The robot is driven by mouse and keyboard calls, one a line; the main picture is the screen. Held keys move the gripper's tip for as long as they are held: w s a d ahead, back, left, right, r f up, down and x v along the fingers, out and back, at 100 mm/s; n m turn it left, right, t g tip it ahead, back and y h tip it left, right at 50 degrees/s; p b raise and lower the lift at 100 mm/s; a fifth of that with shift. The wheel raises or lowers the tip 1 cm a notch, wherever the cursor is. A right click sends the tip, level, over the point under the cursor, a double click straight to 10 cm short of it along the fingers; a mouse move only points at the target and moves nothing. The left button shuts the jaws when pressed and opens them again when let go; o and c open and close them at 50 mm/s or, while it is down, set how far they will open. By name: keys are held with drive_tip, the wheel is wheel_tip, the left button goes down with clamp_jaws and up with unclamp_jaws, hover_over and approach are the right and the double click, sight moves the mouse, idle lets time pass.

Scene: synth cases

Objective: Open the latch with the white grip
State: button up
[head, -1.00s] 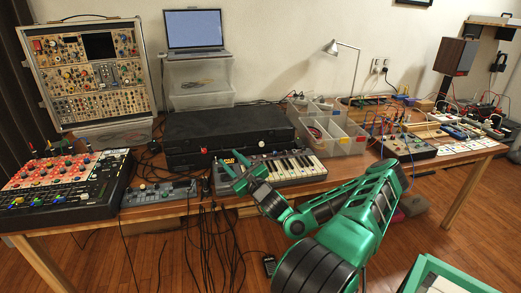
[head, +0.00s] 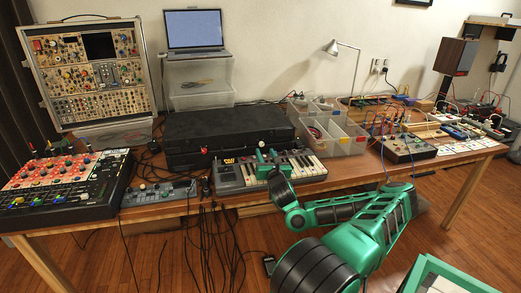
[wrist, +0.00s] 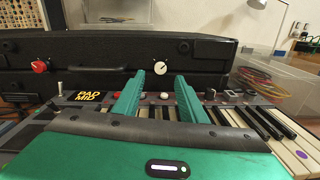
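A black case lies on the table behind the keyboard; its front shows in the wrist view (wrist: 100,75) and in the head view (head: 190,157). The white grip (wrist: 161,68) is a small round piece on the case front, right of a red one (wrist: 40,66). My gripper (wrist: 159,80) is open and empty, its two green fingers pointing at the case. The white grip appears between the fingertips in the wrist view, beyond them; I see no contact. In the head view my gripper (head: 268,156) is above the keyboard, in front of the case.
A small keyboard (head: 232,178) lies under my gripper. Clear bins (head: 345,142) stand to the right of the case, and a laptop (head: 194,32) sits on clear boxes behind it. A mixer (head: 60,185) is at the left. Cables hang over the table's front edge.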

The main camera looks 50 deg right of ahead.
sight(262, 145)
drive_tip(key=shift+x, duration=2.95)
